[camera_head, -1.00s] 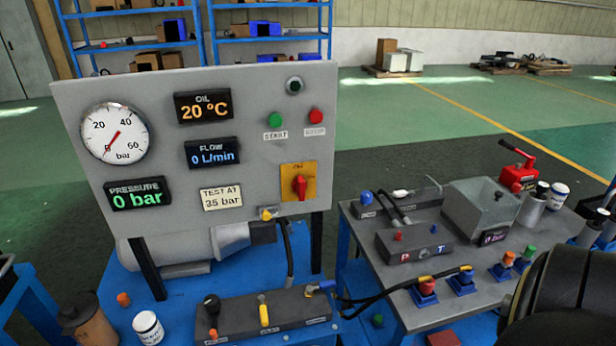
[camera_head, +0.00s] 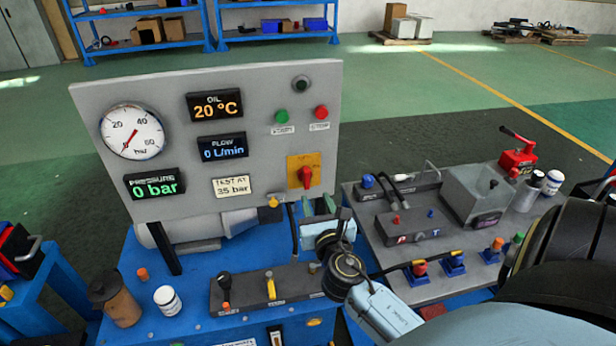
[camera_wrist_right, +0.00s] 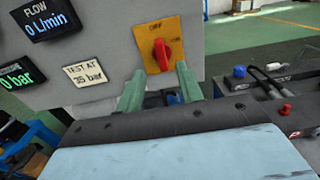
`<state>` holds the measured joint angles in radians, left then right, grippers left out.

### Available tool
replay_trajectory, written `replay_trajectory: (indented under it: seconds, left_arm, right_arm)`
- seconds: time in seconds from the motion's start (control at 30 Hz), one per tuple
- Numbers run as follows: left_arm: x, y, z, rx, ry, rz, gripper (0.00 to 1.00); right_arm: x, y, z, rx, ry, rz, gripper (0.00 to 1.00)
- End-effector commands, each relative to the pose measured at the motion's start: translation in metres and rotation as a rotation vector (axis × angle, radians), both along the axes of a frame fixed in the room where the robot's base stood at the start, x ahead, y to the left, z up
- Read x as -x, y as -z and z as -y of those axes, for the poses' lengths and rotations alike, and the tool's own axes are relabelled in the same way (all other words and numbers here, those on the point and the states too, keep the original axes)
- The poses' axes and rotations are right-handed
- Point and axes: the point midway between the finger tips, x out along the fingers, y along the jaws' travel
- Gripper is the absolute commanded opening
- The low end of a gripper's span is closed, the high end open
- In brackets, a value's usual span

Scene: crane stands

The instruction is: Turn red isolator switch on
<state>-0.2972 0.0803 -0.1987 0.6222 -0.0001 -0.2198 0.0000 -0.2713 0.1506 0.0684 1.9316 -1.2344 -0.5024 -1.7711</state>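The red isolator switch (camera_head: 306,177) sits on a yellow plate (camera_head: 293,163) at the lower right of the grey panel (camera_head: 268,100). Its handle is about upright; the small lettering is hard to read. My right gripper (camera_head: 318,206) is just below and right of the switch in the head view. In the right wrist view, its two green fingers (camera_wrist_right: 160,72) stand apart, with the red switch (camera_wrist_right: 162,54) beyond their tips and roughly between them. The fingers appear empty; contact with the switch cannot be made out. My left gripper is not in view.
Green (camera_head: 282,115) and red (camera_head: 320,111) buttons are above the switch. A lever block (camera_head: 240,298) lies on the blue bench below. The displays read 0 bar and 0 L/min.

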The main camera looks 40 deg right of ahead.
Motion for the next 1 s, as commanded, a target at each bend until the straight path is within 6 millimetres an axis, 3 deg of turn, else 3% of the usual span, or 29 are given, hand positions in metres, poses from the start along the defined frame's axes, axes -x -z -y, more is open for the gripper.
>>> replay_trajectory:
  seconds: [0.2, 0.4, 0.87, 1.0]
  left_arm:
    - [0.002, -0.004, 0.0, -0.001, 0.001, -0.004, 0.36]
    - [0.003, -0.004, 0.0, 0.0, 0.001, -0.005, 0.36]
    - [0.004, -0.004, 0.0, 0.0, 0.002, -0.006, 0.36]
    - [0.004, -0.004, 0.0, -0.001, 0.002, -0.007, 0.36]
  right_arm:
    - [-0.043, -0.002, 0.024, 0.0, 0.001, 0.002, 0.36]
    - [-0.07, 0.0, 0.038, -0.003, 0.0, 0.001, 0.36]
    - [-0.083, 0.0, 0.046, -0.004, -0.001, 0.0, 0.36]
    - [-0.083, 0.0, 0.045, -0.004, -0.001, 0.0, 0.22]
